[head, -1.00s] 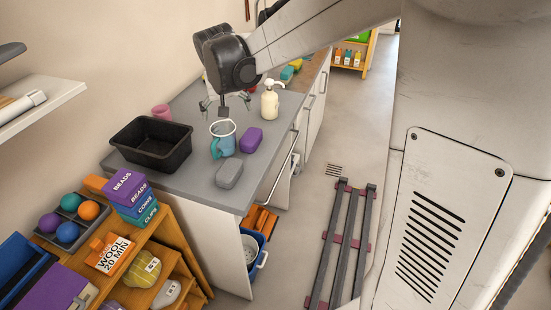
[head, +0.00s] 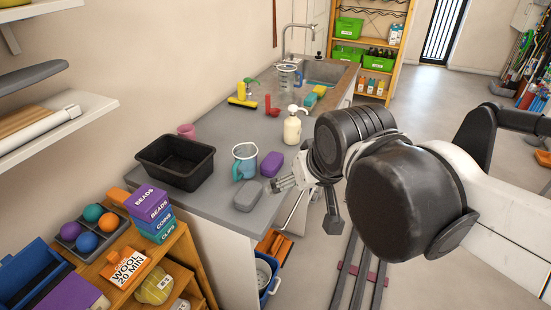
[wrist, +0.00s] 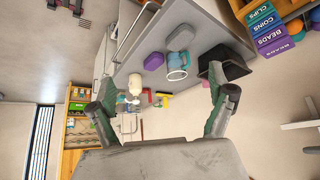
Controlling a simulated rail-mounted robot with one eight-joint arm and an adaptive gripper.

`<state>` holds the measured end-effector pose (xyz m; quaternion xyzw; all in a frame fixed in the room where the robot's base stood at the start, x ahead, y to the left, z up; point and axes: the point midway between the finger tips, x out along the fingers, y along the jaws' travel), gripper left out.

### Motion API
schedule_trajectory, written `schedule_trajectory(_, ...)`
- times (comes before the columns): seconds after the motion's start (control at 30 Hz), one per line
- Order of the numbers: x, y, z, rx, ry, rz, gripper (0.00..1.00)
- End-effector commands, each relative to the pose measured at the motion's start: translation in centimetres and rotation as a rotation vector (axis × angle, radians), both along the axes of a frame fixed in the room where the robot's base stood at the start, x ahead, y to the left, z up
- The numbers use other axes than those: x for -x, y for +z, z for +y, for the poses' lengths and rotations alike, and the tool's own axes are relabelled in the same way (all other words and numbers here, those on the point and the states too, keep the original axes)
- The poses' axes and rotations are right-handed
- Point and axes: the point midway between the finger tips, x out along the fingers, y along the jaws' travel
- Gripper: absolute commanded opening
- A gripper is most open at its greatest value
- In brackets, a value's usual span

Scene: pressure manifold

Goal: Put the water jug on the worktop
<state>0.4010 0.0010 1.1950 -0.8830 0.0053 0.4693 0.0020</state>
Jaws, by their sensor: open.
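The water jug (head: 244,162) is a clear jug with a teal handle and pale blue lower part. It stands upright on the grey worktop (head: 210,203), near the front edge, between the black tub and a purple block. In the wrist view the jug (wrist: 177,62) appears upside down, beyond my fingertips and apart from them. My gripper (head: 282,182) is open and empty, to the right of the jug by the worktop's front edge. Both spread fingers show in the wrist view (wrist: 164,95), with nothing between them.
A black tub (head: 176,162), purple block (head: 271,164), grey block (head: 248,195) and soap dispenser (head: 292,128) stand around the jug. A red ladle, yellow items and a clear vessel (head: 287,77) are near the sink (head: 326,71). Open floor lies to the right.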

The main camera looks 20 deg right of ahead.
Motion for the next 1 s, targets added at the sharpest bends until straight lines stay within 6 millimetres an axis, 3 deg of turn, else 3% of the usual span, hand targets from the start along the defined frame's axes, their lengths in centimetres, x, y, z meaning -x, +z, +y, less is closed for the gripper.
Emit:
schedule_trajectory(0.1, 2.0, -0.9, -0.1, -0.001, 0.006, -0.016, 0.88)
schedule_trajectory(0.23, 3.1, -1.4, -0.2, -0.001, 0.009, -0.025, 0.88)
schedule_trajectory(0.67, 3.3, -1.8, -0.2, -0.002, 0.011, -0.028, 0.88)
schedule_trajectory(0.77, 3.3, -2.7, -0.2, -0.002, 0.011, -0.028, 0.88)
schedule_trajectory(1.0, 3.3, -6.8, -0.2, -0.002, 0.011, -0.028, 0.88)
